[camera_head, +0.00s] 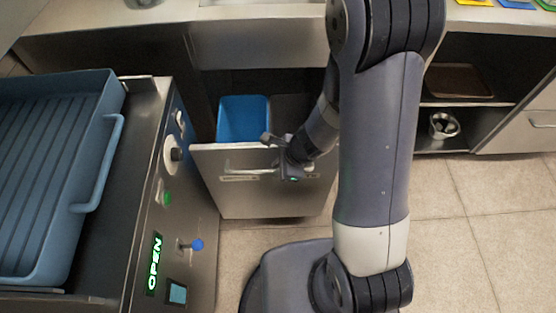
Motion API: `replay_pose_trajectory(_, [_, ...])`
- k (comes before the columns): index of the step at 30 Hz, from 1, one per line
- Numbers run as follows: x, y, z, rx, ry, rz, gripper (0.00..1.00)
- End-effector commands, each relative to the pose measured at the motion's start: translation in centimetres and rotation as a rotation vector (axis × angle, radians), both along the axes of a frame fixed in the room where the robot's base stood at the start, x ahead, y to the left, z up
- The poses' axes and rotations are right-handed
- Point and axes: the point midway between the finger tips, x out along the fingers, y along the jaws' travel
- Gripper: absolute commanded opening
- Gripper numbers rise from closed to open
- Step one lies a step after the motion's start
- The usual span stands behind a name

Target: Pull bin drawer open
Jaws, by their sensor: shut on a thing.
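The bin drawer (240,195) is a grey metal front below the counter at the left centre. It stands out from the cabinet, with a blue bin (243,118) showing inside behind the front. Its bar handle (243,171) runs along the upper part of the front. My gripper (283,164) is at the right part of the handle and is shut on it. My arm hides the right side of the drawer, and the fingertips are small and partly hidden.
A machine with a blue ribbed tray (50,170), a lit OPEN sign (154,263) and a blue-knobbed lever (196,245) stands close at left. Open shelves at right hold a metal container (443,125) and a brown tray (458,82). Tiled floor (465,225) is clear at right.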

Motion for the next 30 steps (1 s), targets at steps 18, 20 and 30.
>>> replay_pose_trajectory(18, [-4.1,0.1,0.0,0.0,0.002,0.0,0.0])
replay_pose_trajectory(20, [-4.1,0.1,0.0,0.0,0.002,0.0,0.0])
replay_pose_trajectory(30, [-4.0,0.1,0.0,0.0,0.001,0.0,0.28])
